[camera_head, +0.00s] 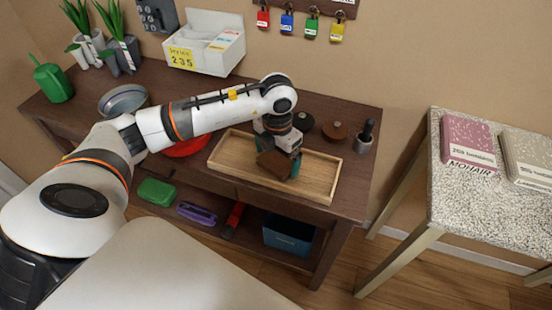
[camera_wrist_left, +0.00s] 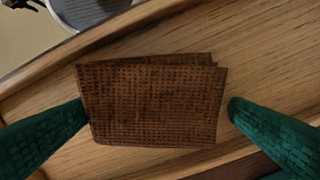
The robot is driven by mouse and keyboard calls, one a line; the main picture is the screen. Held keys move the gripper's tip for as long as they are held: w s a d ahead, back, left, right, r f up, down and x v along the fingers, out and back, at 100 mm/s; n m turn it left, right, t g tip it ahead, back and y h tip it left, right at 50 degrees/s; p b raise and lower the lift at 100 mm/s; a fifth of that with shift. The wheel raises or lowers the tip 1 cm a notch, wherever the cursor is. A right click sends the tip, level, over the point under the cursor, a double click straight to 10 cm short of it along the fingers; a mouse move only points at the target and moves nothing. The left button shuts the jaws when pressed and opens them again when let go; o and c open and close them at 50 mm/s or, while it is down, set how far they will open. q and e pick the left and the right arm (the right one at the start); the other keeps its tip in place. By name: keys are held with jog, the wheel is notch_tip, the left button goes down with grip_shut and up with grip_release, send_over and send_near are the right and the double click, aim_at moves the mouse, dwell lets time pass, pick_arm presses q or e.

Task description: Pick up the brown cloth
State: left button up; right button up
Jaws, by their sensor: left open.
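The brown cloth (camera_wrist_left: 152,104) is folded and lies in the light wooden tray (camera_wrist_left: 258,52), on the tray's floor. In the head view the cloth (camera_head: 274,164) is partly covered by my left gripper (camera_head: 279,163), which is over the tray (camera_head: 322,178). In the left wrist view my left gripper (camera_wrist_left: 158,116) is open. Its green fingers stand on either side of the cloth, the left one at or very near its edge and the right one a little apart from it. My right gripper is not in view.
The tray rests on a dark wooden table (camera_head: 352,120). A brown round object (camera_head: 335,131) and a dark cup-like holder (camera_head: 365,138) stand behind it at the right. A red object (camera_head: 187,147) and a metal bowl (camera_head: 124,99) are at the left.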

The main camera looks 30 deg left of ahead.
aim_at(278, 158)
pick_arm(q)
jog(key=shift+w+d+f, duration=0.1)
jog(key=shift+w+f, duration=0.05)
jog(key=shift+w, duration=0.1)
jog(key=shift+c, duration=0.2)
jog(key=shift+d, duration=0.15)
jog(key=c, duration=0.6)
jog(key=shift+s, duration=0.15)
jog(key=shift+c, duration=1)
jog(key=shift+s+r, duration=0.25)
notch_tip(278, 158, up, 10)
jog(key=shift+w+b, duration=0.15)
jog(key=shift+b, duration=0.15)
jog(key=shift+f, duration=0.1)
